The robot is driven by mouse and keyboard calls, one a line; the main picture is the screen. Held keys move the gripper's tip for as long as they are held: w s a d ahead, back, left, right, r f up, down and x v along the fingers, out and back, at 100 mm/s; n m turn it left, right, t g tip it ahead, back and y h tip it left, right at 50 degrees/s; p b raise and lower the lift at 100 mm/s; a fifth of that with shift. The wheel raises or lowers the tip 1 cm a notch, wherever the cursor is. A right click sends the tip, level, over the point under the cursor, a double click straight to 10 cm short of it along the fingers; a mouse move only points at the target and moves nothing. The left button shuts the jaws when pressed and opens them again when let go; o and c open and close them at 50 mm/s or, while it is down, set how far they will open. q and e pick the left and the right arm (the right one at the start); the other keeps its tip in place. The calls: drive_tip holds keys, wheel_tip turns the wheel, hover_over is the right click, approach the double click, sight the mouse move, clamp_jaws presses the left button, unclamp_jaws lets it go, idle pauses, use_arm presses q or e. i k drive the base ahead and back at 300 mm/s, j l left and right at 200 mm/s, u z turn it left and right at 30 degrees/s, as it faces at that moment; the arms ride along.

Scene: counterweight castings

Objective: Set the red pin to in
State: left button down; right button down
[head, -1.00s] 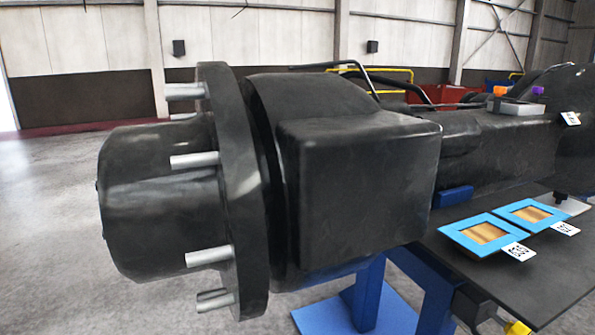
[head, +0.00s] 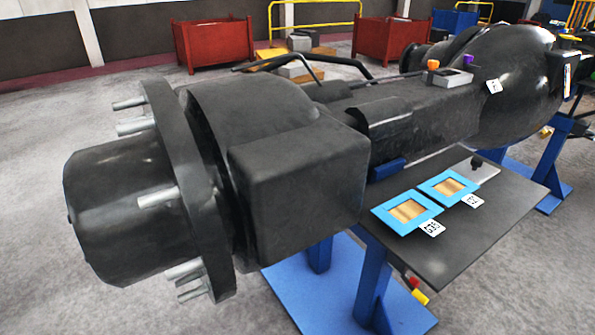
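A small red piece (head: 413,282) shows below the front edge of the dark shelf, just above a yellow piece (head: 420,297). It may be the red pin, but it is too small to tell its shape or whether it is in or out. Neither of my grippers is in view.
A large black axle-like casting (head: 300,175) with studs lies on blue stands (head: 372,290). Two blue-framed panels (head: 430,220) with white tags lie on the dark shelf (head: 460,240). Orange (head: 433,64) and purple (head: 468,59) knobs top the casting. Red bins (head: 213,43) stand behind.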

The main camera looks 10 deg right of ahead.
sight(415, 283)
drive_tip(key=z, duration=1.3)
